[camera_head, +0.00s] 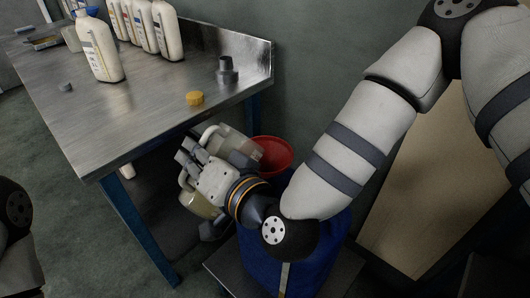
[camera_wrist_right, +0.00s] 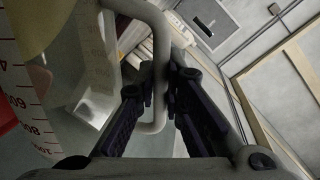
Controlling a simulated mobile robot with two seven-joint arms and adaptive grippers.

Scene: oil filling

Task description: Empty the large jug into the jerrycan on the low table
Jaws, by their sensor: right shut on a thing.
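The large jug (camera_head: 195,207) is translucent, with yellowish liquid and red volume marks on its wall (camera_wrist_right: 22,85). It is tilted beside the red funnel (camera_head: 274,154), partly hidden behind my right gripper (camera_head: 190,160). That gripper is shut on the jug's pale handle, which passes between the fingers in the wrist view (camera_wrist_right: 158,60). The blue jerrycan (camera_head: 325,245) stands on the low table (camera_head: 346,272), with the red funnel at its top. My right forearm covers part of the jerrycan. Whether liquid is flowing cannot be seen. My left gripper is out of view.
A steel workbench (camera_head: 150,115) stands at the left. It bears several white bottles (camera_head: 97,50), a yellow cap (camera_head: 194,98) and a dark grey spout-like piece (camera_head: 227,72). Its front corner is close to the jug. A wooden panel (camera_head: 415,190) is at the right.

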